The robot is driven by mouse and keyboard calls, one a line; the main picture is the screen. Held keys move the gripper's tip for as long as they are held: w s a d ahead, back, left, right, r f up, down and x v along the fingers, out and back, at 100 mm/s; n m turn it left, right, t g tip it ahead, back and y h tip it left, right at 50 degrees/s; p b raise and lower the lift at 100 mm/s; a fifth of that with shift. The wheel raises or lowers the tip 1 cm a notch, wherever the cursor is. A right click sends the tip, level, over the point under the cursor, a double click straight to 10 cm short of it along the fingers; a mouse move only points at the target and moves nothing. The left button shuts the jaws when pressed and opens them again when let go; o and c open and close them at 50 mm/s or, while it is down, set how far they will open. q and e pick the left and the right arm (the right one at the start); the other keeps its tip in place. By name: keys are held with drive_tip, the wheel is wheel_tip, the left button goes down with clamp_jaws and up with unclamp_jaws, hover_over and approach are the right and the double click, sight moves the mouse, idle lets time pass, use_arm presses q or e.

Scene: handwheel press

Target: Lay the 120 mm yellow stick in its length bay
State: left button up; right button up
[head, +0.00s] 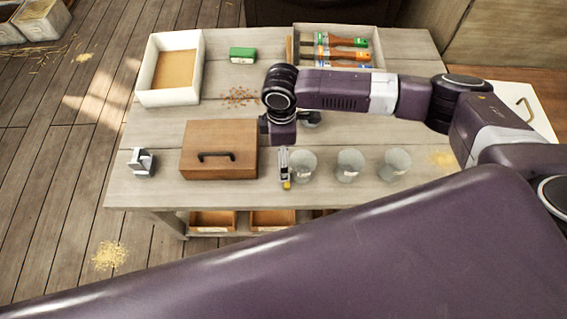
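My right arm reaches in from the right, and its wrist hangs over the middle of the table. My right gripper (284,165) points down beside the wooden box, left of the nearest cup. A small yellow piece (286,185) shows at its lower end. It may be the yellow stick, but it is too small to tell whether the fingers hold it or how long it is. No length bay can be made out for certain. My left gripper is not in view.
A wooden box with a dark handle (219,137) stands left of the gripper, and three cups (349,165) stand right. A white tray (150,75), a green block (242,54) and a brush tray (379,48) are at the back. Labelled drawers (213,220) sit below.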

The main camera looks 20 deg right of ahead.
drive_tip(key=f, duration=0.7)
drive_tip(key=shift+s+d+f, duration=0.15)
drive_tip(key=shift+s+f, duration=0.1)
drive_tip(key=shift+f, duration=0.05)
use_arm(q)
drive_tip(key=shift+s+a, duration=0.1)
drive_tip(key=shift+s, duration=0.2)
use_arm(e)
drive_tip(key=shift+c, duration=0.3)
drive_tip(key=c, duration=0.8)
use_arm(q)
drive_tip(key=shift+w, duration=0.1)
use_arm(e)
drive_tip(key=shift+o, duration=0.2)
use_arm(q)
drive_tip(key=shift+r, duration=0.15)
use_arm(e)
drive_tip(key=shift+r, duration=0.1)
